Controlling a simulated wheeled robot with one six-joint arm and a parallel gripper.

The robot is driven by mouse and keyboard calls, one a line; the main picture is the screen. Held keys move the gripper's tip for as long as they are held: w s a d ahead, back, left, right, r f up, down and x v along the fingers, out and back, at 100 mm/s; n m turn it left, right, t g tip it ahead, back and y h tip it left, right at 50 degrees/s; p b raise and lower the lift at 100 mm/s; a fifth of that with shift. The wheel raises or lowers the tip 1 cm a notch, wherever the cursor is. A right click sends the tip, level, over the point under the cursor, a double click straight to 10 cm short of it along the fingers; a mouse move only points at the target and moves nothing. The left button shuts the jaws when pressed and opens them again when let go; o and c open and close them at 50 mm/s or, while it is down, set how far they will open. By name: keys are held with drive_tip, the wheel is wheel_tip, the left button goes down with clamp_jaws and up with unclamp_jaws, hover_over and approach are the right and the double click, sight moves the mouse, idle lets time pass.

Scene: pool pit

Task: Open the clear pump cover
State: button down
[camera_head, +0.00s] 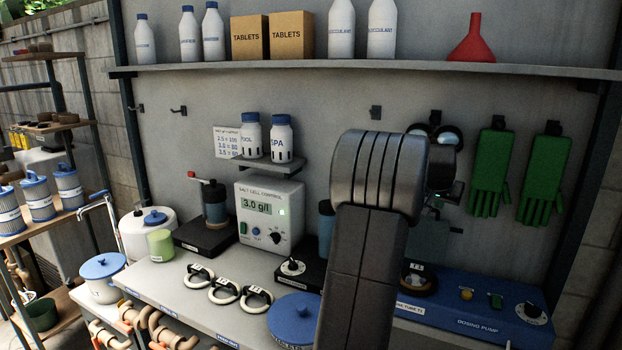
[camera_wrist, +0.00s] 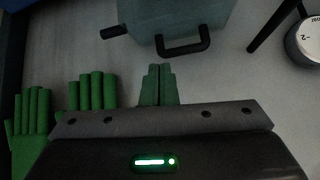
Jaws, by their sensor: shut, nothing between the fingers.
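In the wrist view, a grey-teal, glassy-looking box (camera_wrist: 180,14) with a black bar handle (camera_wrist: 183,45) is at the top; I take it to be the pump cover. A dark peg sticks out at its left. My gripper (camera_wrist: 159,70) is shut and empty, its fingertips pointing at the box, just below and left of the handle and apart from it in the picture. In the head view, my arm hides the gripper and most of the cover's area. The blue dosing pump housing (camera_head: 475,318) is on the bench at the right.
Green gloves (camera_head: 490,172) hang on the back wall and show at the left in the wrist view (camera_wrist: 35,120). A round white dial (camera_wrist: 308,40) is at the wrist view's right edge. A shelf (camera_head: 360,66) with bottles runs above. The salt cell control box (camera_head: 270,190) stands left.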

sight(436, 222)
drive_tip(key=x, duration=0.3)
drive_tip(key=shift+f, duration=0.1)
drive_tip(key=shift+w+d+r+p, duration=0.1)
drive_tip(key=shift+r+p, duration=0.2)
drive_tip(key=shift+p, duration=0.05)
drive_tip(key=shift+f, duration=0.1)
drive_tip(key=shift+w, duration=0.1)
drive_tip(key=shift+p, duration=0.3)
